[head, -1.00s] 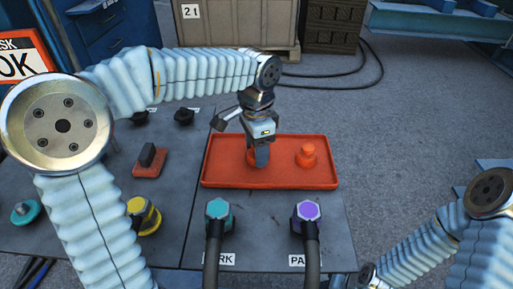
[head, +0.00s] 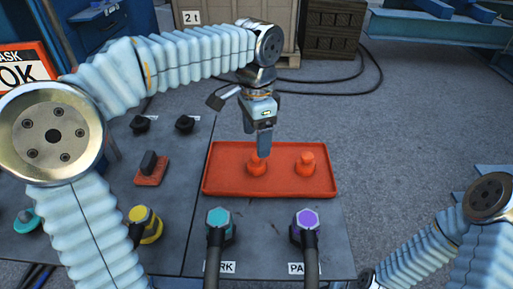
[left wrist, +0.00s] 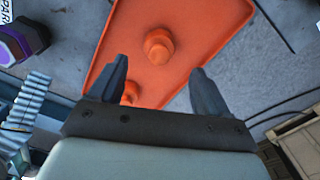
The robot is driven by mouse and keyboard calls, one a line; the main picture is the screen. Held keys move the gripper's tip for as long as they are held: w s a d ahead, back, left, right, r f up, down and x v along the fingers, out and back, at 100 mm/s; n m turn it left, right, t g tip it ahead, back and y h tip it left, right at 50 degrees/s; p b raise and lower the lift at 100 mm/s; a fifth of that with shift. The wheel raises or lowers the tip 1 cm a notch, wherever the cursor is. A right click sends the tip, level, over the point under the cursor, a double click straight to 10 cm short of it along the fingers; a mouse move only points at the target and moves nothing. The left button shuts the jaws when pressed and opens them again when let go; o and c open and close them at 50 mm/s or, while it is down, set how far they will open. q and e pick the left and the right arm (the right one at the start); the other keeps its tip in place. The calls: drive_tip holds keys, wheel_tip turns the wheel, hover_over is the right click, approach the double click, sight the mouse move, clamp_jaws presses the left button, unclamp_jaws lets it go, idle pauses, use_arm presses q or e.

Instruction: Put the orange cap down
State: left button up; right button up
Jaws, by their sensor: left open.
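Two orange caps stand upright in a shallow orange tray (head: 225,185). The left cap (head: 257,168) is just below my left gripper (head: 264,155), and the right cap (head: 305,164) stands apart from it. My left gripper is open and empty, with its fingers above the left cap. In the left wrist view, the fingers (left wrist: 160,78) are spread wide; the left cap (left wrist: 130,93) is partly hidden by the gripper body, and the right cap (left wrist: 158,46) shows farther off. My right gripper is not in view; only part of my right arm shows.
A teal-topped plug (head: 218,218) and a purple-topped plug (head: 307,219) with thick cables stand in front of the tray. A crate (head: 240,30) stands behind.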

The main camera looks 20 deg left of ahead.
use_arm(q)
wheel_tip(320, 180, up, 5)
drive_tip(key=shift+f+p, duration=0.1)
drive_tip(key=shift+p, duration=0.2)
idle(1.3)
